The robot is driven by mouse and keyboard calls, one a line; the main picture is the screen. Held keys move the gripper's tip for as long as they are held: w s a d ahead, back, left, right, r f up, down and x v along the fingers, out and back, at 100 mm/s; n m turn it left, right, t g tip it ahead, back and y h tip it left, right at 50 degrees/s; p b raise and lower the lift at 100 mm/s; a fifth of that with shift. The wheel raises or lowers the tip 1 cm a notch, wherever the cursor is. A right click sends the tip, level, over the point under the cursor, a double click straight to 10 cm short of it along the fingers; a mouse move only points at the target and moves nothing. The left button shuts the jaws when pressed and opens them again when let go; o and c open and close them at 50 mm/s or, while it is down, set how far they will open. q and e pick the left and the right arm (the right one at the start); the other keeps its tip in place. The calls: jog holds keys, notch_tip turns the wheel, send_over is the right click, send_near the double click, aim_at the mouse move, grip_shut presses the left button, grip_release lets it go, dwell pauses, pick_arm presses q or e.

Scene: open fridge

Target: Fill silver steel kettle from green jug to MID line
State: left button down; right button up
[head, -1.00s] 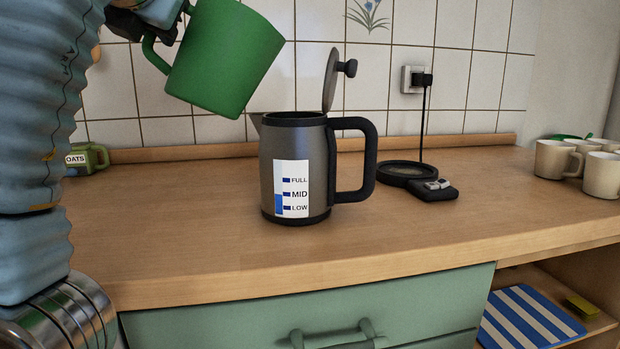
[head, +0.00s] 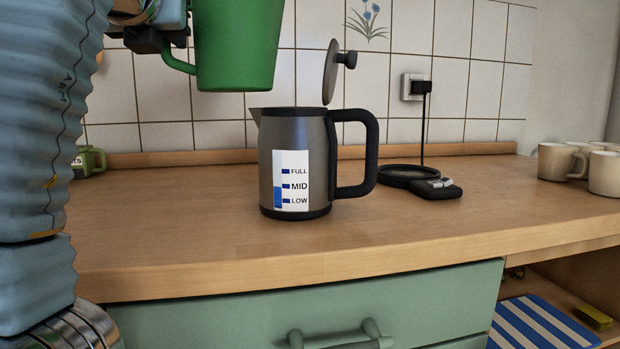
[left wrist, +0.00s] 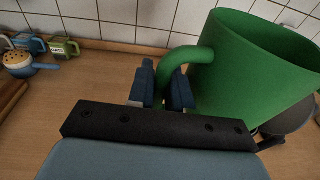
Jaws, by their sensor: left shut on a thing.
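The silver steel kettle (head: 262,160) stands upright on the counter with its lid (head: 332,72) raised and spout to the left. The blue bar on its white gauge (head: 291,180) reaches about the MID mark, above LOW and below FULL. The green jug (head: 235,45) is held upright in the air, above and left of the kettle, its top cut off by the picture edge. My left gripper (head: 160,40) is shut on the jug's handle; in the left wrist view its fingers (left wrist: 163,88) close around the handle of the jug (left wrist: 250,75). The jug's contents are hidden. My right gripper is not in view.
The kettle's black base (head: 408,173) with its cord lies right of the kettle, near a small dark object (head: 437,189). Beige mugs (head: 558,162) stand at the far right. A small green mug (head: 90,160) is at the left. The counter front (head: 350,230) is clear.

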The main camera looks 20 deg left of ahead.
pick_arm(q)
jog(key=shift+r, duration=0.1)
jog(key=s+r, duration=0.1)
jog(key=s+d+r+p, duration=0.1)
jog(key=s, duration=0.1)
jog(key=s+d+r+p, duration=0.1)
jog(key=shift+s, duration=0.3)
dwell(0.4)
